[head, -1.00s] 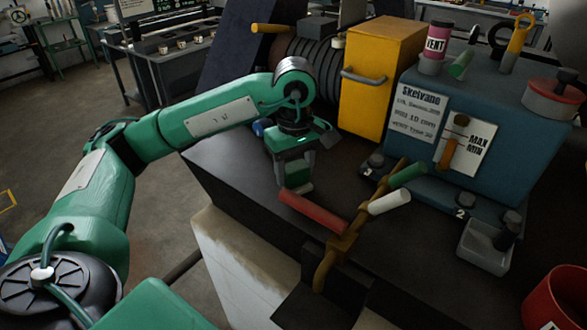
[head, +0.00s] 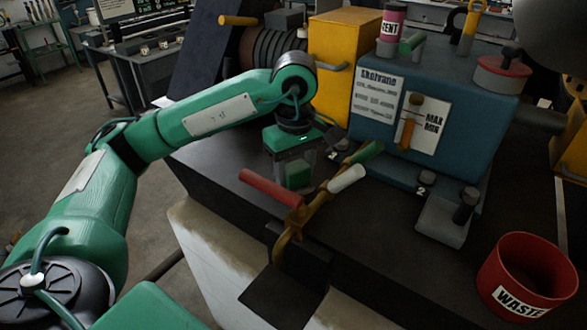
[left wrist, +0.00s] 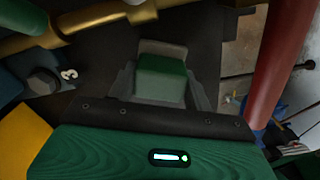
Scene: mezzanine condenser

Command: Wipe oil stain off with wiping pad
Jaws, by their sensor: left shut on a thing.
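My left gripper (head: 293,182) is shut on a green block with a pale grey edge, which looks like the wiping pad (head: 297,174). In the left wrist view the pad (left wrist: 161,77) sits between the two dark fingers of the gripper (left wrist: 160,85). The gripper points down at the dark bench top, behind the red and white handles. I cannot tell whether the pad touches the bench top. No oil stain can be made out; the gripper and handles hide part of the surface. My right gripper is not in view.
A brass pipe with red (head: 271,187), white (head: 347,178) and green handles stands close in front of the gripper. A blue tank (head: 450,130) and a yellow box (head: 335,85) stand behind. A red waste bin (head: 515,265) is at right. Bench top between is mostly clear.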

